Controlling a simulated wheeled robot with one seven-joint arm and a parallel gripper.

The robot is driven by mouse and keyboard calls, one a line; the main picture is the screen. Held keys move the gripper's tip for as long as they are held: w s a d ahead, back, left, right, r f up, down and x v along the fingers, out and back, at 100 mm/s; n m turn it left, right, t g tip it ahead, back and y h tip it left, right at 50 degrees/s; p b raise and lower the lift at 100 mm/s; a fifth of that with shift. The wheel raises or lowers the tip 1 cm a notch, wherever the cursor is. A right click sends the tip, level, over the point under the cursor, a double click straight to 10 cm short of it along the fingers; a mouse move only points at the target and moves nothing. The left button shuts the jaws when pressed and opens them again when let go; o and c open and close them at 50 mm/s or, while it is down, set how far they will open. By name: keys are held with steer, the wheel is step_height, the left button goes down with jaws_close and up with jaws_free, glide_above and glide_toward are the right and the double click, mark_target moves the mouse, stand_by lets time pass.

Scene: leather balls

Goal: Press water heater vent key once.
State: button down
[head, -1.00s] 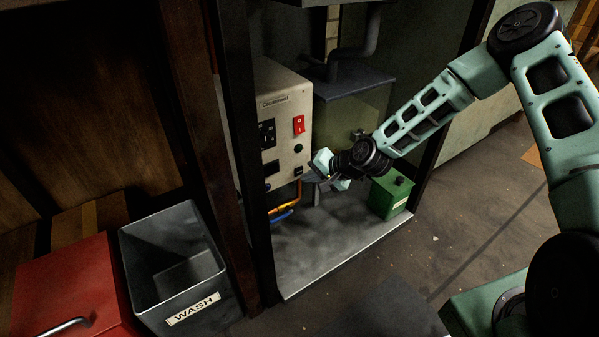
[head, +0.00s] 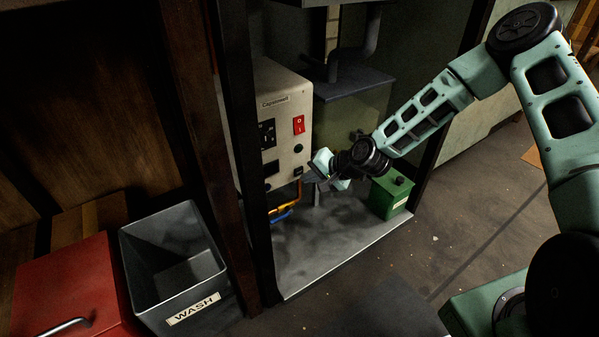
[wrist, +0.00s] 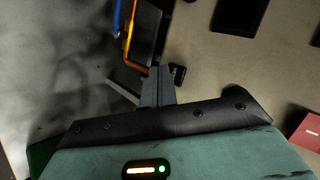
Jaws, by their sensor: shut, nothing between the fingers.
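The cream heater box (head: 284,140) stands in the open cabinet, its front panel facing right. In the wrist view, a small black key (wrist: 179,75) sits at the panel's edge, right beside my fingertips. I cannot tell whether they touch it or which label it bears.
The panel also has a red switch (head: 299,124), a black knob (head: 298,149) and dark sockets. Orange and blue pipes (head: 283,211) run below the box. A green box (head: 390,195) stands on the cabinet floor under my arm. A grey WASH bin (head: 176,262) is at left.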

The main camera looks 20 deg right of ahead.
steer(key=shift+w, duration=0.15)
steer(key=shift+w+a, duration=0.1)
steer(key=shift+w, duration=0.1)
steer(key=shift+w+a, duration=0.1)
steer(key=shift+w, duration=0.3)
stand_by(0.6)
steer(key=shift+p, duration=0.3)
steer(key=shift+s+d+p, duration=0.25)
steer(key=shift+s+p, duration=0.1)
steer(key=shift+s, duration=0.45)
steer(key=s, duration=0.1)
steer(key=s+d+p, duration=0.1)
steer(key=s, duration=0.2)
steer(key=shift+s+d+p, duration=0.25)
steer(key=shift+s+p, duration=0.15)
stand_by(0.5)
